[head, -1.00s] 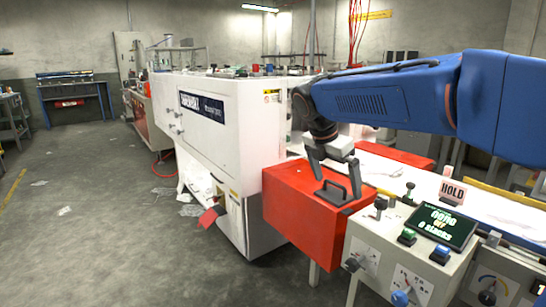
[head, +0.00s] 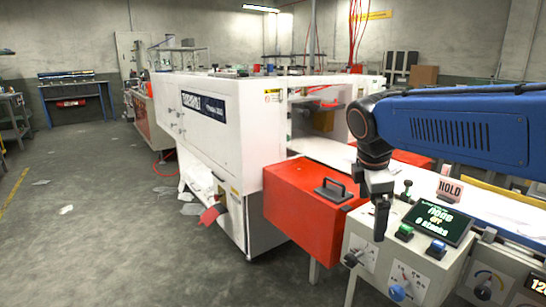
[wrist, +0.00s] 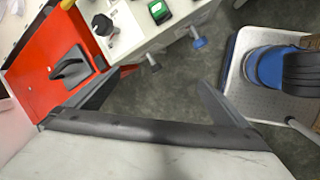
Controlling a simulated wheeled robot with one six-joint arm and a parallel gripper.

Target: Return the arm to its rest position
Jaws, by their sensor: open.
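My blue arm (head: 455,130) reaches in from the right in the head view. My gripper (head: 381,225) hangs downward in front of the control panel, to the right of the red cover.
The control panel (head: 375,270) has knobs, buttons and a screen (head: 437,222) close to the gripper. A HOLD sign (head: 450,190) stands behind the screen. The large white machine (head: 220,135) fills the middle. Open floor (head: 100,230) lies at left, with scattered paper scraps.

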